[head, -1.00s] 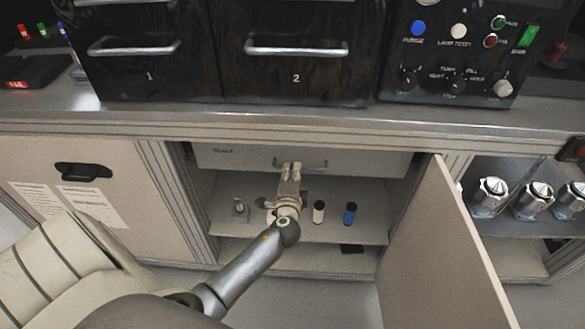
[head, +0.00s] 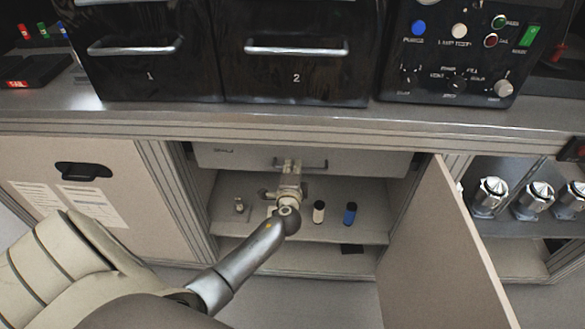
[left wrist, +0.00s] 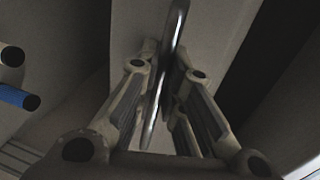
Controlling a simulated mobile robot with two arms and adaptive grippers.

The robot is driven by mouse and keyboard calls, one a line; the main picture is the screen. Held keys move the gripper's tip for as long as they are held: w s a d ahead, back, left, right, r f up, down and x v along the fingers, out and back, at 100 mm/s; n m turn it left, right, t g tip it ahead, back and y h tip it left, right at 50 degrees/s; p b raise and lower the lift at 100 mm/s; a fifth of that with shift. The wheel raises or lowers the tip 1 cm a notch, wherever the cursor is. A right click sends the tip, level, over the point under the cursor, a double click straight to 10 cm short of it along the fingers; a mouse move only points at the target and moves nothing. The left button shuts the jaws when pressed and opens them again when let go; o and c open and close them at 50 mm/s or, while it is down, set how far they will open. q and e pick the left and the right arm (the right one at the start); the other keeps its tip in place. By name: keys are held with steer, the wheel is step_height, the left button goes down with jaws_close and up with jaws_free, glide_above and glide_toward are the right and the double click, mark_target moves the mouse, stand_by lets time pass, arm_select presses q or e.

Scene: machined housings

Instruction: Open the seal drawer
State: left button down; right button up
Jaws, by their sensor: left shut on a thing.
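The seal drawer (head: 245,159) is a pale drawer front under the worktop, at the top of an open cabinet, with a small label at its left. It looks closed. Its dark bar handle (head: 318,165) is at mid-width. My left gripper (head: 291,166) is at the handle and shut on it. The left wrist view shows the shiny handle bar (left wrist: 172,60) running between the fingers (left wrist: 165,75). The gripper hides part of the handle in the head view. My right gripper is not in view.
The cabinet door (head: 435,255) stands open at the right. A white bottle (head: 319,212), a blue bottle (head: 350,214) and a small metal part (head: 240,206) stand on the shelf below the drawer. Metal housings (head: 491,197) are on a shelf further right.

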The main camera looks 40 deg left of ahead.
arm_select(q)
steer(key=shift+s, duration=0.1)
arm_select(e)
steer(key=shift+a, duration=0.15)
arm_select(q)
steer(key=f+b+v, duration=0.2)
steer(key=f+v, duration=0.1)
steer(key=v, duration=1)
steer(key=s+f+b+v, duration=0.1)
steer(key=f+b+v, duration=0.1)
steer(key=v, duration=1.2)
steer(key=shift+s+d+f+b, duration=0.3)
steer(key=shift+d+f+b, duration=0.05)
steer(key=shift+d+f, duration=0.1)
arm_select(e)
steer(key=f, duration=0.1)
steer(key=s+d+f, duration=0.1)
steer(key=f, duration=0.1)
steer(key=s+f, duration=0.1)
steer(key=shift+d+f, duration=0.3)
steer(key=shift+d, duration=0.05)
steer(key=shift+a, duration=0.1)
arm_select(q)
steer(key=c, duration=1.5)
jaws_free()
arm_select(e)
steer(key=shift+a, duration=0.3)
